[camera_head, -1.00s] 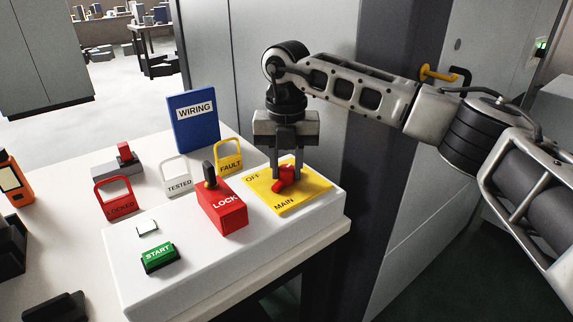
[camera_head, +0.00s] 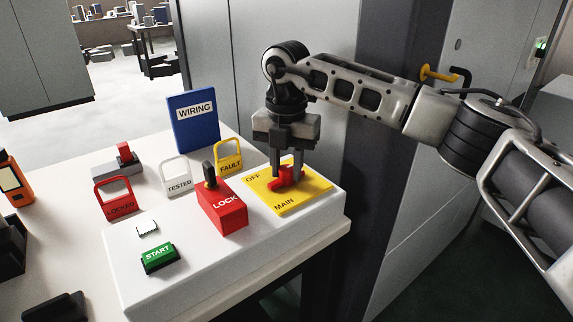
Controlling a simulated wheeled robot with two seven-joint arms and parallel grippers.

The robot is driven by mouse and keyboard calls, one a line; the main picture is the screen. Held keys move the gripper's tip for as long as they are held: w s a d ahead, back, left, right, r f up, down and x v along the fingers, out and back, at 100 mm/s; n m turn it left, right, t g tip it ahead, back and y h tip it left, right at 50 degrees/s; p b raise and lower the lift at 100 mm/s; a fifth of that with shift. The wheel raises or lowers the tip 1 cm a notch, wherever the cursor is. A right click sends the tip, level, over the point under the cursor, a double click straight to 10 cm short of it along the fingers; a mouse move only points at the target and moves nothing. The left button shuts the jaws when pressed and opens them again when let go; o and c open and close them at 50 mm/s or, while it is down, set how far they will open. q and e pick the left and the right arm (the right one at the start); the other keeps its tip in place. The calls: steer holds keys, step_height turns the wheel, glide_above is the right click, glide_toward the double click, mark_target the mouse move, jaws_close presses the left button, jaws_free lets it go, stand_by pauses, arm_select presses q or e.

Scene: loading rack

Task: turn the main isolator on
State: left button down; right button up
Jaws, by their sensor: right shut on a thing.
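The main isolator is a red rotary handle (camera_head: 284,181) on a yellow plate (camera_head: 300,199) marked OFF and MAIN, at the right end of a white box. My right gripper (camera_head: 287,172) points straight down over the plate and is shut on the red handle, which shows between and below the fingers. The handle lies slantwise across the plate, from lower left to upper right. The part of the plate behind the fingers is hidden, and I cannot see an ON mark. My left gripper is not in view.
On the white box (camera_head: 190,275) stand a red LOCK block (camera_head: 228,215) with a black lever and a green START button (camera_head: 159,257). Behind it are red, white and yellow tags (camera_head: 229,166) and a blue WIRING book (camera_head: 193,124). A dark post stands right of the table.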

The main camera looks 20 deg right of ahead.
mark_target(287, 168)
steer(key=shift+w+r, duration=0.1)
steer(key=shift+r, duration=0.05)
steer(key=o, duration=1)
steer(key=shift+c, duration=0.2)
step_height(287, 168, up, 16)
